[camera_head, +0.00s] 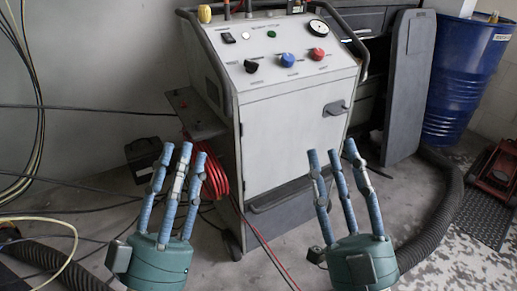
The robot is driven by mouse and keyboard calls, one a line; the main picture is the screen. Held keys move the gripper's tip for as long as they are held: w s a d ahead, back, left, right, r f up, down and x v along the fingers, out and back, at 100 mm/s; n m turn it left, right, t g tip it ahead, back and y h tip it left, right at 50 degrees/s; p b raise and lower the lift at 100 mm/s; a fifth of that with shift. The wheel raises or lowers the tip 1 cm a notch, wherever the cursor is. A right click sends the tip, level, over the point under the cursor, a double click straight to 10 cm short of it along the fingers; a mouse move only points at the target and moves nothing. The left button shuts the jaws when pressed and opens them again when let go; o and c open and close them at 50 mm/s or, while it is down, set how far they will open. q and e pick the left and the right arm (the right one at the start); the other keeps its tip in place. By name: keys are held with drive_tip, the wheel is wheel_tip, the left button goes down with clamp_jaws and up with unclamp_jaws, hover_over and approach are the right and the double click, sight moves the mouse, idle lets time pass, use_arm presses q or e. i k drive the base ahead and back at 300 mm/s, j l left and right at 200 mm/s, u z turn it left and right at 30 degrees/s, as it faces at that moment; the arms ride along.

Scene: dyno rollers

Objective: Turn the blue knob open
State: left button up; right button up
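The blue knob (287,60) sits on the sloped top panel of a white wheeled machine (290,130), between a black knob (251,66) on its left and a red knob (317,54) on its right. Nothing covers it. My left gripper (183,150) is in front of the machine's lower left, fingers pointing up, spread and empty. My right gripper (333,157) is in front of the machine's lower right, fingers up, spread and empty. Both grippers are apart from the knob and lower in the picture.
Dark handle bars (208,55) flank the panel. A red hose coil (215,178) hangs at the machine's left side. A blue barrel (465,75) stands at right, near a thick black hose (440,205). Cables lie on the left floor.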

sight(288, 59)
drive_tip(key=i+j+u, duration=0.15)
drive_tip(key=i+j, duration=0.15)
drive_tip(key=j, duration=0.2)
drive_tip(key=i+j+u, duration=0.1)
drive_tip(key=i+j, duration=0.25)
drive_tip(key=j, duration=0.1)
